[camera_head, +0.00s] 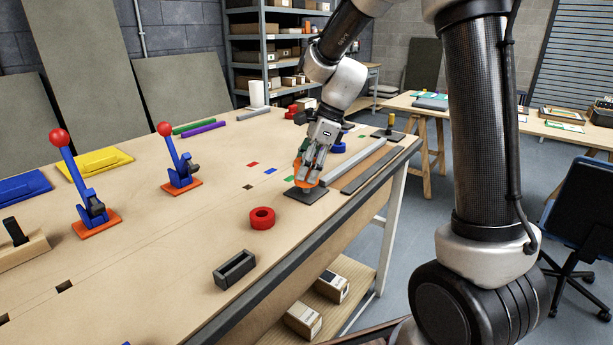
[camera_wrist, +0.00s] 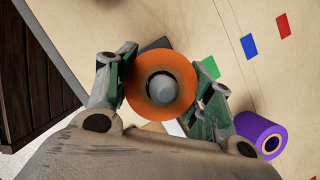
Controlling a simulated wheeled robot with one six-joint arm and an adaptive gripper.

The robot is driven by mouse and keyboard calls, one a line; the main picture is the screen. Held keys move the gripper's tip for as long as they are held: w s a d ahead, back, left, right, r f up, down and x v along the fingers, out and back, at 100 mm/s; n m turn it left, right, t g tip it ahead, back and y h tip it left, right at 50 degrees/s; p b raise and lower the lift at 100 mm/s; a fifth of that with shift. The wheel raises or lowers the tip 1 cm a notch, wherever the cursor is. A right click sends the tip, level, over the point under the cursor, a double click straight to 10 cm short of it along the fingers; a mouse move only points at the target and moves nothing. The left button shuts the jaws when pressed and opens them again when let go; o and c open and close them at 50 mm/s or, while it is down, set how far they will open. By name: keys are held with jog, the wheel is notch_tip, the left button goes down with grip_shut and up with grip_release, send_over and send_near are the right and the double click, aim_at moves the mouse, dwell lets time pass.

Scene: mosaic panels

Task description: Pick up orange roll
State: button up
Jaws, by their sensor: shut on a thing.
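The orange roll (camera_wrist: 177,72) is between the two fingers of my gripper (camera_wrist: 163,92) in the wrist view, with a finger against each side. A grey round post top shows inside its hole. In the head view the orange roll (camera_head: 300,181) is mostly hidden behind my gripper (camera_head: 306,178), low over a dark square base (camera_head: 306,196) on the workbench. My gripper is shut on the roll and points down. I cannot tell whether the roll is clear of the base.
A red roll (camera_head: 262,218) and a dark open box (camera_head: 235,269) lie nearer on the bench. A purple roll (camera_wrist: 258,137) is close to my gripper's right in the wrist view. A grey bar (camera_head: 353,163) lies right of the base. Two red-knobbed levers (camera_head: 181,165) stand left.

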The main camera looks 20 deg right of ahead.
notch_tip(320, 180, up, 22)
jog(key=shift+r, duration=0.15)
dwell(0.8)
